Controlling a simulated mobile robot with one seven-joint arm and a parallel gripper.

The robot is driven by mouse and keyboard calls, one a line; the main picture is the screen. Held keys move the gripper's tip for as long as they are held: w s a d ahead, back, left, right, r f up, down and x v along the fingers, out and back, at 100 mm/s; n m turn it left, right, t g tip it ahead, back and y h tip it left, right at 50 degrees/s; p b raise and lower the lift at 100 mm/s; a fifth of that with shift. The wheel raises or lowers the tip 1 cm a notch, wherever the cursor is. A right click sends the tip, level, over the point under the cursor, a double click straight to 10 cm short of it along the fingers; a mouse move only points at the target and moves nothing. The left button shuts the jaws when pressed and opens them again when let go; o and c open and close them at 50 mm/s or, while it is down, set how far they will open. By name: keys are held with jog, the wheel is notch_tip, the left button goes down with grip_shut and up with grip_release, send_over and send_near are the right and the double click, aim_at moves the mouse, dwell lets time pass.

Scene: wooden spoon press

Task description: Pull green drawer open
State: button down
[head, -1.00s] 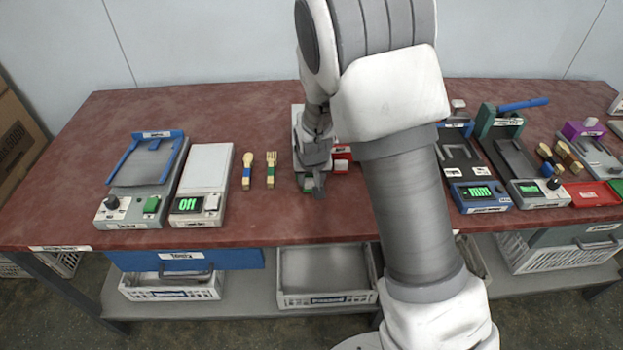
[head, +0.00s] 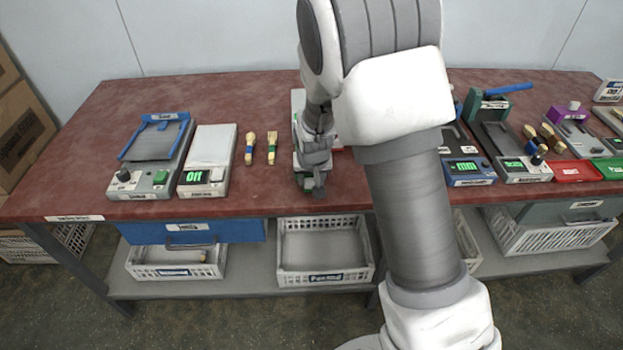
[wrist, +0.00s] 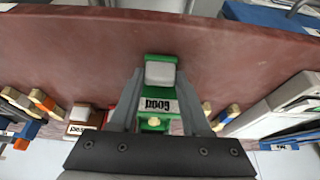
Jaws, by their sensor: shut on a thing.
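The green drawer (wrist: 150,122) belongs to a small device on the red tabletop. It bears a white label and has a pale grey block handle (wrist: 161,74) at its front end. In the wrist view my gripper (wrist: 160,80) has one finger on each side of the handle and is shut on it. The drawer juts out toward the table's front edge, further than the red part beside it. In the head view my gripper (head: 318,186) is near the front edge, and my arm and hand hide most of the device and drawer.
A blue drawer (head: 150,233) hangs under the table at left. White crates (head: 325,275) stand on the shelf below. Two spoon- or fork-like pieces (head: 260,150) lie left of the device. A white scale (head: 208,150) and other devices stand on both sides.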

jog(key=shift+s, duration=0.2)
jog(key=shift+c, duration=1.8)
grip_release()
jog(key=shift+r, duration=0.1)
jog(key=p+v, duration=0.3)
jog(key=v, duration=1.4)
jog(key=shift+s, duration=0.15)
jog(key=s+d+r+p, duration=0.1)
jog(key=s+d+r, duration=0.2)
jog(key=s+r, duration=0.2)
jog(key=s+d+r+p, duration=0.1)
jog(key=s+d+r, duration=0.3)
jog(key=s, duration=0.5)
jog(key=s+d+r+t+p, duration=0.1)
jog(key=s+d+r, duration=0.2)
jog(key=s+r, duration=0.3)
jog(key=shift+s+d+r, duration=0.25)
jog(key=shift+s+d, duration=0.1)
jog(key=shift+s, duration=0.2)
